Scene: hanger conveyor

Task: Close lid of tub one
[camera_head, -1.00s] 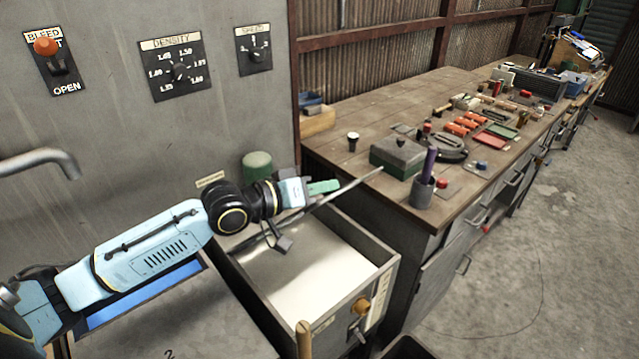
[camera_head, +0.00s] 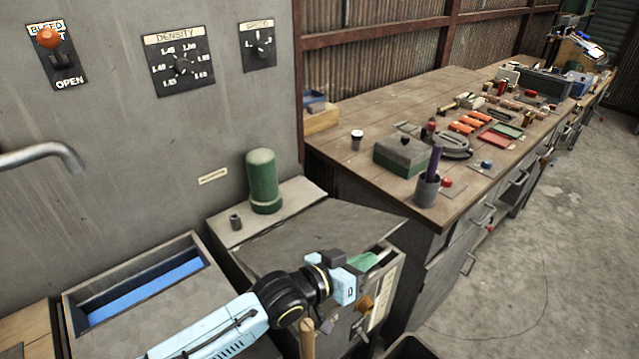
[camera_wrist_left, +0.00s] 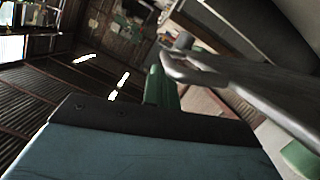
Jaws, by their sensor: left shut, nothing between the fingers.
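The tub (camera_head: 375,312), which I take to be tub one, stands right of a tub with blue inside. Its grey lid (camera_head: 318,238) lies low over the opening. A pale gap shows under the lid at the front right, so it looks slightly raised there. My left gripper (camera_head: 366,261) is shut and empty at the lid's front edge, its green fingers close to the gap. I cannot tell whether they touch the lid. The left wrist view shows a green finger (camera_wrist_left: 160,86) beside a grey bar-like edge (camera_wrist_left: 235,80). My right gripper is not in view.
The open tub with blue inside (camera_head: 75,297) is at the left. A green canister (camera_head: 264,182) stands behind the lid. A cluttered workbench (camera_head: 345,170) is at the right, close to the tub. A metal spout (camera_head: 45,153) juts in at the left.

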